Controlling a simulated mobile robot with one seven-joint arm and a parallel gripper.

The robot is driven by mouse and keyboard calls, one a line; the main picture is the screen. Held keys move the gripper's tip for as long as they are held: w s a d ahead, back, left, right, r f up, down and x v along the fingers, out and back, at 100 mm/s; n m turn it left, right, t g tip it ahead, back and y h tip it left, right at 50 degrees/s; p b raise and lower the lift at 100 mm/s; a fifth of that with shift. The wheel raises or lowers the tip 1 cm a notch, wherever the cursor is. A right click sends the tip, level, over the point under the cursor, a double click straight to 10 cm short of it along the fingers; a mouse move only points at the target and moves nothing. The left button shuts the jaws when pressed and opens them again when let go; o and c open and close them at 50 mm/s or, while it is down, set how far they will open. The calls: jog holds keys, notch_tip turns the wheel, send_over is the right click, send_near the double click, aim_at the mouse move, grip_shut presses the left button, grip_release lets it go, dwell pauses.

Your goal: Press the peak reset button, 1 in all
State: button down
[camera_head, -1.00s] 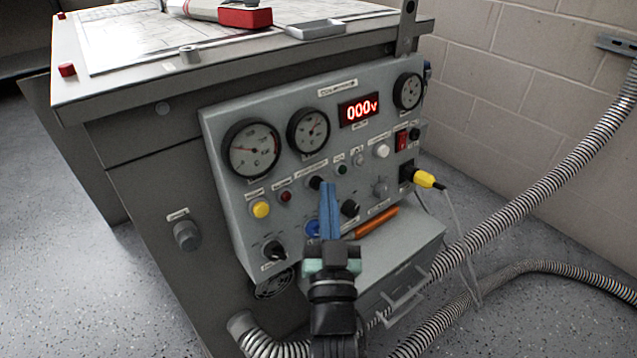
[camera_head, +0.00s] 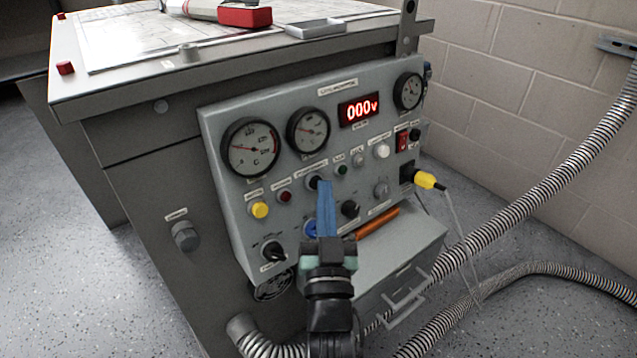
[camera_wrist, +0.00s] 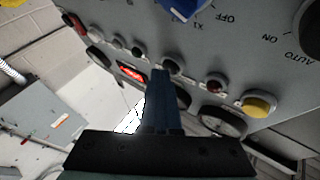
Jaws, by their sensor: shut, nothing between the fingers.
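The grey control panel (camera_head: 225,205) fills the front of the cabinet. A row of small controls crosses it: a yellow button (camera_head: 260,209), a red one (camera_head: 285,196), a black button (camera_head: 314,181), a green one (camera_head: 342,169) and a white one (camera_head: 382,151). Their labels are too small to read, so I cannot tell which is peak reset. My gripper (camera_head: 325,184) is shut and empty, its blue fingers pointing at the panel beside the black button. In the wrist view the fingertips (camera_wrist: 160,72) lie close to the black button (camera_wrist: 173,65); contact cannot be told.
A blue knob (camera_head: 311,228) and a black knob (camera_head: 350,208) flank my fingers. An orange-handled tool (camera_head: 377,223) lies on the ledge below. A yellow plug (camera_head: 426,180) with a cable sticks out at the right. Ribbed hoses (camera_head: 540,190) run along the right side.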

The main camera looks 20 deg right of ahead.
jog(key=shift+s+d+p, duration=0.25)
jog(key=shift+s+p, duration=0.55)
jog(key=shift+p, duration=0.05)
jog(key=shift+r, duration=0.1)
jog(key=s+p, duration=0.1)
jog(key=s+d+p, duration=0.1)
jog(key=s+p, duration=0.2)
jog(key=shift+s+d+r, duration=0.3)
jog(key=shift+d+r, duration=0.05)
jog(key=shift+r, duration=0.05)
dwell(0.3)
